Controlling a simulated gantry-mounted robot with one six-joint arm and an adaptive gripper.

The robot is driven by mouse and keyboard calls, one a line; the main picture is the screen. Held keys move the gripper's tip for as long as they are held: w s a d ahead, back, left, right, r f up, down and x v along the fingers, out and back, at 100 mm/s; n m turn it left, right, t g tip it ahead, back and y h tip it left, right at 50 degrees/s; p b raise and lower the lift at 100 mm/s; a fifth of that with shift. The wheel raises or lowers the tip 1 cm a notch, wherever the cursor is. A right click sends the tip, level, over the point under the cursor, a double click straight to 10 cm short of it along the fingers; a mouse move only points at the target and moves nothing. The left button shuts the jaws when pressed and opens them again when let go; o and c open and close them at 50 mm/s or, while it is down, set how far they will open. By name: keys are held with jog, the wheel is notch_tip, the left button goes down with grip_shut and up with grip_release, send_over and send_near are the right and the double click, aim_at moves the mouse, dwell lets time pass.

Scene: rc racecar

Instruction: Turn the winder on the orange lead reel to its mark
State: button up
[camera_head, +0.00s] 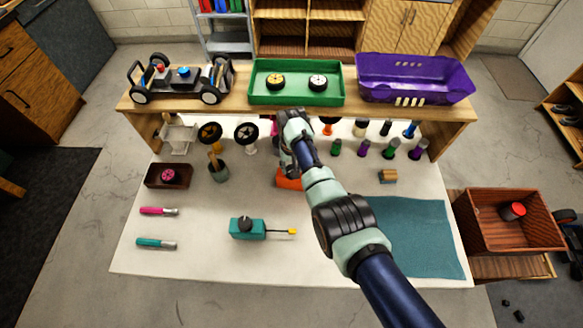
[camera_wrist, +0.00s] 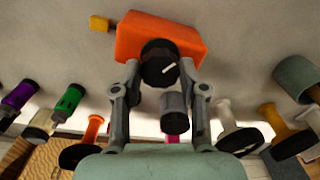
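The orange lead reel (camera_wrist: 135,40) lies at the top of the wrist view. In the head view, only part of the orange reel (camera_head: 288,182) shows beside my arm. My gripper (camera_wrist: 160,70) is open, with one fingertip on each side of the winder. I cannot tell whether either finger touches it. A small yellow block (camera_wrist: 99,23) sits left of the reel. I cannot make out a separate target mark on the reel.
A grey peg (camera_wrist: 174,108) shows between my fingers. Several coloured pegs stand around it. The teal reel (camera_head: 247,229) lies nearer the front edge, with a teal mat (camera_head: 425,240) at right. A brush cup (camera_head: 218,172) stands left of my gripper.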

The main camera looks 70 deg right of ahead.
jog(key=o, duration=0.3)
jog(key=shift+o, duration=0.2)
notch_tip(320, 180, up, 6)
jog(key=p, duration=0.5)
jog(key=shift+r+p, duration=0.1)
jog(key=shift+p, duration=0.3)
